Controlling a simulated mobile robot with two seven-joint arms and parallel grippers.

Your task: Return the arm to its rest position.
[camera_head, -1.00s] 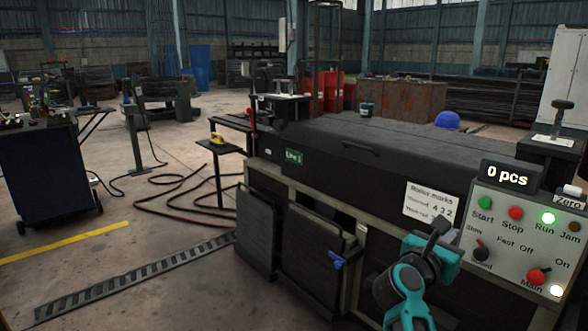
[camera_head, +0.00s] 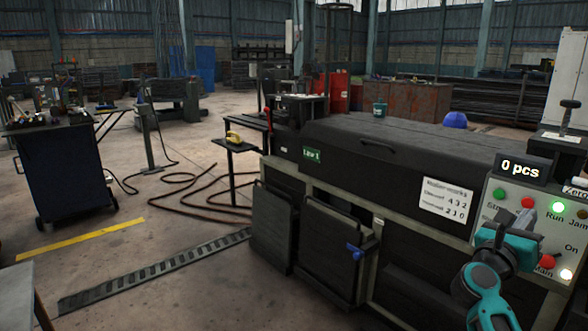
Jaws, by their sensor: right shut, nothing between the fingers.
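My right arm comes up from the bottom right in teal and dark grey. Its gripper (camera_head: 518,222) is shut and empty, in front of the control panel (camera_head: 545,228) on the machine's right end. It hides part of the panel, including the lower knobs' left side. The counter (camera_head: 524,168) reads 0 pcs. My left gripper is not in view.
The long dark machine (camera_head: 400,150) fills the right half. A dark tool cart (camera_head: 65,170) stands at the left, and a grey table edge (camera_head: 20,295) shows at bottom left. A brown hose (camera_head: 190,185) lies on the floor.

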